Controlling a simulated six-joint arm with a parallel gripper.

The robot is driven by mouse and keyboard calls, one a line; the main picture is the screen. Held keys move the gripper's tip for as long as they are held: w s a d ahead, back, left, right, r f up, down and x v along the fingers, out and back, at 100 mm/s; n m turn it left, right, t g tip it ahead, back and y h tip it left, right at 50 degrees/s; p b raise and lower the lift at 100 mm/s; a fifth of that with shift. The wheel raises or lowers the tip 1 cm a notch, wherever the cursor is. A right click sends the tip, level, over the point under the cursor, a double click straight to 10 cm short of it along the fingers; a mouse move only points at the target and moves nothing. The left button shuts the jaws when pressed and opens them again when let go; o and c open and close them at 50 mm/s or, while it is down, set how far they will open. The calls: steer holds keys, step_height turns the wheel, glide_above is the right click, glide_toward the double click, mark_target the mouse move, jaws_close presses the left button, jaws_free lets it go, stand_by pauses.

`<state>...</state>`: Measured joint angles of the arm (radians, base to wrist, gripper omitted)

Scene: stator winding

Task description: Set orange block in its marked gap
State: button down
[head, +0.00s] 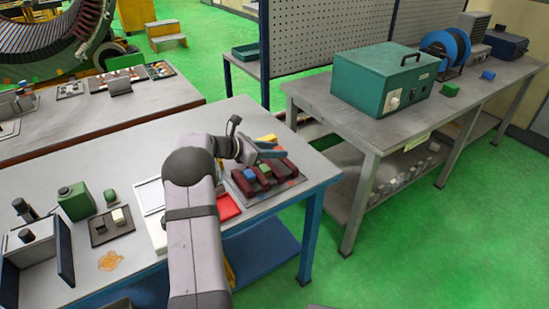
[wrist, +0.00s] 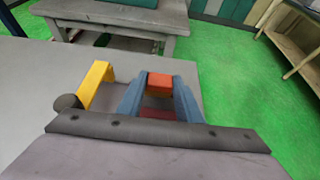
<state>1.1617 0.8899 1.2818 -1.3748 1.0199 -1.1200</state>
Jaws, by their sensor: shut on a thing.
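My gripper (head: 272,152) is over the far side of the dark red slotted fixture (head: 268,184) on the near bench. In the wrist view its two blue-grey fingers (wrist: 160,88) are shut on the orange block (wrist: 159,80), which shows between the tips. A dark red part (wrist: 158,113) shows between the fingers, nearer the palm. A blue block (head: 250,174) and a green block (head: 266,170) sit in the fixture, apart from each other. In the head view my gripper hides the orange block, and I cannot make out the marked gap.
A yellow bracket (wrist: 96,84) stands left of the fingers in the wrist view. A red tray (head: 227,208) lies left of the fixture. A green box (head: 75,201) and a small dark tray (head: 112,226) stand farther left. The bench's right edge is close to the fixture.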

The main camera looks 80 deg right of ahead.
mark_target(274, 165)
steer(key=shift+f, duration=1.7)
steer(key=shift+f, duration=0.15)
steer(key=c, duration=1.3)
jaws_free()
steer(key=shift+o, duration=0.2)
steer(key=shift+w+r, duration=0.1)
steer(key=shift+r, duration=0.15)
steer(key=b+v, duration=0.2)
steer(key=v, duration=0.9)
steer(key=shift+w+a, duration=0.2)
steer(key=shift+a, duration=0.15)
steer(key=shift+w+r, duration=0.1)
